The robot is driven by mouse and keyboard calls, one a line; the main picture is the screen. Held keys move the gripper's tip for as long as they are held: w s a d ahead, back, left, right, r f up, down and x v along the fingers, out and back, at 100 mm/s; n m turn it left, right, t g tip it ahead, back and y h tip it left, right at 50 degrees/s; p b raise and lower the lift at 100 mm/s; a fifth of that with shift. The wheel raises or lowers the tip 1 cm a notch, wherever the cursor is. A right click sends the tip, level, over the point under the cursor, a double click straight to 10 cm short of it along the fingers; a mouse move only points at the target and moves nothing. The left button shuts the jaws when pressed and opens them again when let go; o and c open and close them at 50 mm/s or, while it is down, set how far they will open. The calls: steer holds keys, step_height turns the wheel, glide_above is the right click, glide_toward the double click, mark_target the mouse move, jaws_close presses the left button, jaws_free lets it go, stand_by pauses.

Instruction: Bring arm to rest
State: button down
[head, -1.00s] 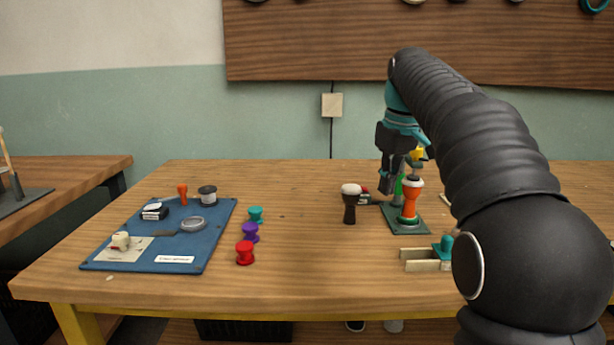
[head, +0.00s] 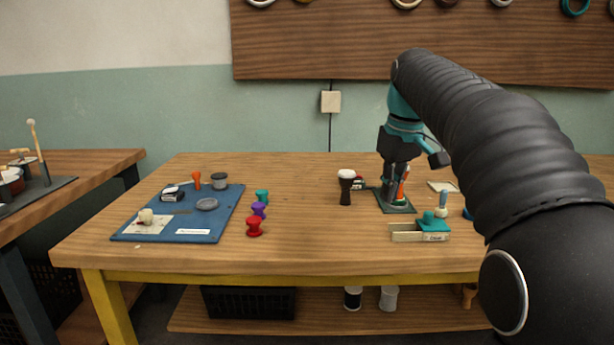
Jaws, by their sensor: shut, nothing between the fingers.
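My arm reaches in from the right in the head view, and my gripper (head: 388,188) hangs from its far end, pointing down over the right part of the table. Its fingers look closed and hold nothing. They are in front of a dark green stand (head: 398,207), and a gap to the stand is hard to judge. An orange and white goblet drum (head: 402,190) on that stand is partly hidden behind my gripper. A dark goblet drum with a pale top (head: 346,187) stands upright to the left of my gripper, apart from it.
A blue mat (head: 222,222) with small items lies at the left. Beside it stand teal (head: 262,196), purple (head: 259,210) and red (head: 254,227) spools. A wooden tray with teal parts (head: 405,233) sits at front right. The table's middle (head: 310,225) is clear.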

steer(key=s+f+m+t, duration=0.2)
steer(key=s+f, duration=0.7)
steer(key=s, duration=0.4)
steer(key=s+f+m+t, duration=0.1)
steer(key=s+f+m, duration=0.2)
steer(key=s+f, duration=0.7)
steer(key=s, duration=0.4)
steer(key=shift+s+t+h, duration=0.2)
steer(key=shift+t+h, duration=0.2)
steer(key=shift+a, duration=0.1)
